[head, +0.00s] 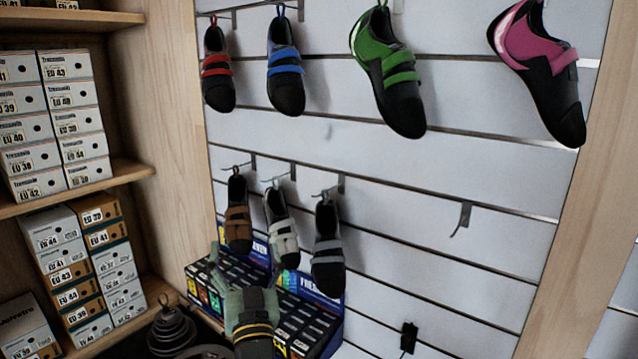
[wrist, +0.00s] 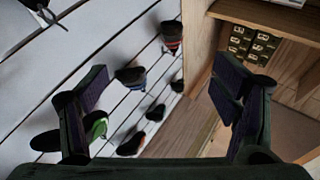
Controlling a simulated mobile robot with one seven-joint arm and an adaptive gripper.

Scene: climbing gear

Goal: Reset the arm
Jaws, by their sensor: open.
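My gripper (head: 245,268) shows at the bottom of the head view, grey-green with a yellow band behind it. It is in front of the display boxes below the lower row of hanging shoes. In the wrist view my gripper (wrist: 160,85) has its two purple-padded fingers spread wide apart, with nothing between them. Beyond the fingers, the wrist view shows the slatted wall tilted, with several shoes hanging on it.
Red (head: 218,75), blue (head: 286,70), green (head: 390,75) and pink (head: 540,65) shoes hang above. Brown (head: 238,215), light grey (head: 281,230) and dark grey (head: 327,250) shoes hang below. An empty hook (head: 462,217) is right. Shoebox shelves (head: 135,172) stand left.

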